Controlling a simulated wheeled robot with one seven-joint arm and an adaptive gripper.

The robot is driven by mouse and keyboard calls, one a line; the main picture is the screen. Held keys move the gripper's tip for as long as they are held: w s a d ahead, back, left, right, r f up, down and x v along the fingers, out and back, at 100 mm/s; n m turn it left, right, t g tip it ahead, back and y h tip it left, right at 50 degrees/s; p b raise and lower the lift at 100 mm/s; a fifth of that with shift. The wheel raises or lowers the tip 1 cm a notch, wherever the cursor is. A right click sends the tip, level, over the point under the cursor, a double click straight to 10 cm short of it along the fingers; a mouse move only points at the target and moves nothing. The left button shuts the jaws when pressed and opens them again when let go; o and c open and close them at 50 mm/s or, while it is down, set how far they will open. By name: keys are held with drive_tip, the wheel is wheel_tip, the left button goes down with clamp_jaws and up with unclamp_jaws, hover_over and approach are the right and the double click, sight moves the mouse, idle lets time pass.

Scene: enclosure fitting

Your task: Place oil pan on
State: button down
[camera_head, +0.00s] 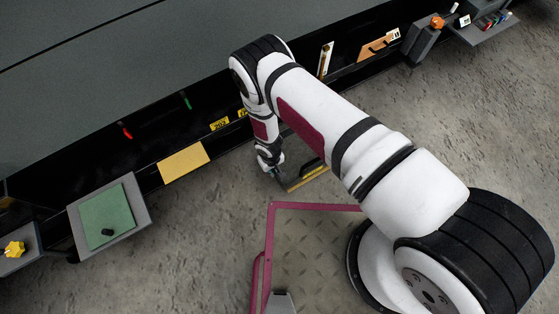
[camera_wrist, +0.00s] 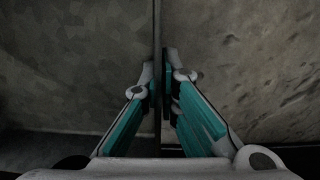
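My gripper (camera_head: 274,171) is low beside the long black enclosure (camera_head: 140,150), pointing down. In the wrist view its teal fingers (camera_wrist: 160,92) are close together on either side of a thin dark upright plate edge (camera_wrist: 157,45). They look shut on it. In the head view a dark piece with a yellow edge (camera_head: 308,178) shows just right of the fingertips, partly hidden by my arm. It may be the oil pan, but its full shape is not visible.
A yellow plate (camera_head: 184,163) and yellow labels (camera_head: 220,124) are on the enclosure side. A shelf with a green mat (camera_head: 106,217) and a yellow knob (camera_head: 14,249) are at left. An orange knob (camera_head: 437,22) is at upper right. Bare concrete floor (camera_head: 210,235) lies in front.

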drive_tip(key=w, duration=0.2)
drive_tip(key=w+d+b, duration=0.1)
drive_tip(key=w, duration=0.1)
drive_tip(key=w+d+b, duration=0.1)
drive_tip(key=shift+w+f, duration=0.3)
drive_tip(key=shift+w, duration=0.1)
drive_tip(key=shift+f+b, duration=1.05)
drive_tip(key=shift+f, duration=0.75)
drive_tip(key=c, duration=1.8)
unclamp_jaws()
wheel_tip(320, 180, up, 12)
drive_tip(key=p, duration=0.5)
drive_tip(key=shift+s, duration=0.15)
drive_tip(key=shift+a, duration=0.1)
